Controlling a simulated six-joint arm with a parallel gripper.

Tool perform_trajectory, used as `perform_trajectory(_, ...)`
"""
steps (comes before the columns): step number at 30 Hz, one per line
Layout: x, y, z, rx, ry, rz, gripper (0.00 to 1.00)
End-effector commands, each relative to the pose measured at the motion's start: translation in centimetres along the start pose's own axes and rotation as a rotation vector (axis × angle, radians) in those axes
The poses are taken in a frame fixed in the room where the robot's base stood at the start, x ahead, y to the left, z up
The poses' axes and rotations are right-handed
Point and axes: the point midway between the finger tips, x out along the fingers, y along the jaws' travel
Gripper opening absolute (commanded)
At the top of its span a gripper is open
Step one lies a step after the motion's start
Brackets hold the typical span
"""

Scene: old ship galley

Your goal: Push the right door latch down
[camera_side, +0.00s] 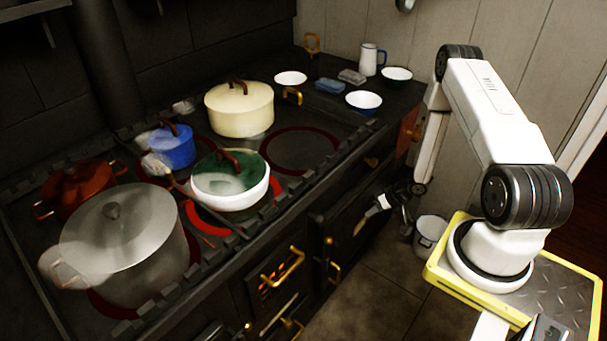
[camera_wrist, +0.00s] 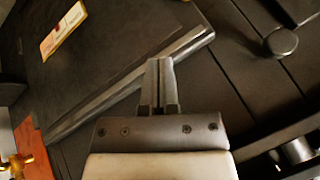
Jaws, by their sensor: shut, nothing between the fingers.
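The black stove's right-hand front door (camera_side: 345,222) is dark, with a small brass plate (camera_side: 360,226) on it. A brass latch-like fitting (camera_side: 333,269) sits at the door's left edge; I cannot tell exactly how it is turned. My gripper (camera_side: 371,211) is in front of the right part of the stove front, to the right of and above that fitting. In the wrist view my gripper (camera_wrist: 160,66) is shut and empty, its tips over a slanting steel bar (camera_wrist: 105,96). The brass plate (camera_wrist: 63,28) is at upper left there. The fitting does not show clearly in the wrist view.
The left door has a brass handle (camera_side: 283,267) and a fire glow. Pots, including a green-lidded one (camera_side: 230,188), crowd the stovetop. A white bucket (camera_side: 430,232) stands on the floor beneath my arm. In the wrist view a dark round knob (camera_wrist: 281,42) is at upper right.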

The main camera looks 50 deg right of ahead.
Motion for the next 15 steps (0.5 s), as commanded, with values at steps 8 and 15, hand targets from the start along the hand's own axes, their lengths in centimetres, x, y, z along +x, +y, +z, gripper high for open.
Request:
perform_trajectory(8,1.7,0.8,0.8,-0.001,0.001,0.000,0.00)
perform_trajectory(15,1.8,0.9,0.8,-0.001,0.001,0.000,0.00)
